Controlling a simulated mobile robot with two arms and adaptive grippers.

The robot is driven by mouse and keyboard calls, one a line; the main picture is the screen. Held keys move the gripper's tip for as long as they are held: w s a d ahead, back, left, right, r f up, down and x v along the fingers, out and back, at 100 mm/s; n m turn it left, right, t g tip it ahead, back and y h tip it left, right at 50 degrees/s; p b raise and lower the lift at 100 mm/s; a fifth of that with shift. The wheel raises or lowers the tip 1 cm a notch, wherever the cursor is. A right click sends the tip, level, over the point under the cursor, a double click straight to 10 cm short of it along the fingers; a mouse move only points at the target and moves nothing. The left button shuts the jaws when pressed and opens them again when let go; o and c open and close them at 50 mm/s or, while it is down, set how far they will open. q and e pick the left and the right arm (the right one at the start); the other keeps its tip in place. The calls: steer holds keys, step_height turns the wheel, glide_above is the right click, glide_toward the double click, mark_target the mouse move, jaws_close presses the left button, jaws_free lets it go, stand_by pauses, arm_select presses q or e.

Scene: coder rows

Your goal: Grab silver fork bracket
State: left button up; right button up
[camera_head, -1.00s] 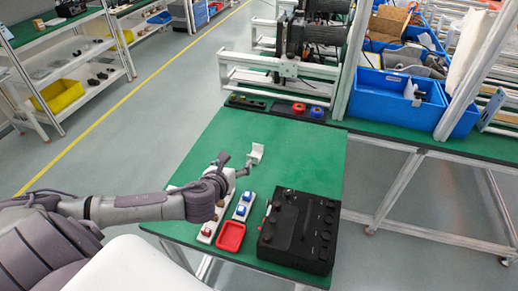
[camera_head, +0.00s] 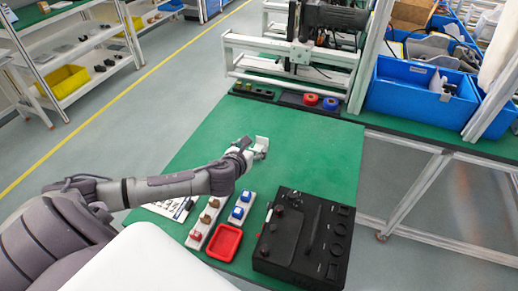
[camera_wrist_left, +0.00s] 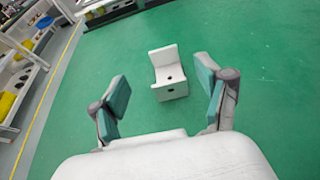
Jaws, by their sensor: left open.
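The silver fork bracket (camera_head: 261,144) is a small pale L-shaped or U-shaped piece on the green table, just beyond my left gripper. In the left wrist view the bracket (camera_wrist_left: 168,74) stands upright with a round hole in its front face. My left gripper (camera_head: 248,149) is low over the table. In the left wrist view its two teal-padded fingers (camera_wrist_left: 163,92) are spread wide, with the bracket between and slightly ahead of them. Nothing is held. My right gripper is not in view.
A black box (camera_head: 304,239), a red tray (camera_head: 224,242) and strips with blue (camera_head: 240,207) and red-brown switches (camera_head: 203,222) lie at the near side of the green table (camera_head: 310,150). Blue bins (camera_head: 415,97) stand at the back right. The table around the bracket is clear.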

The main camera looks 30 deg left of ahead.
mark_target(262, 138)
arm_select(q)
steer(key=x, duration=0.8)
steer(key=shift+d+p, duration=0.2)
steer(key=shift+p, duration=0.15)
steer(key=shift+r, duration=0.1)
steer(key=shift+s, duration=0.1)
steer(key=shift+c, duration=1.4)
steer(key=c, duration=1)
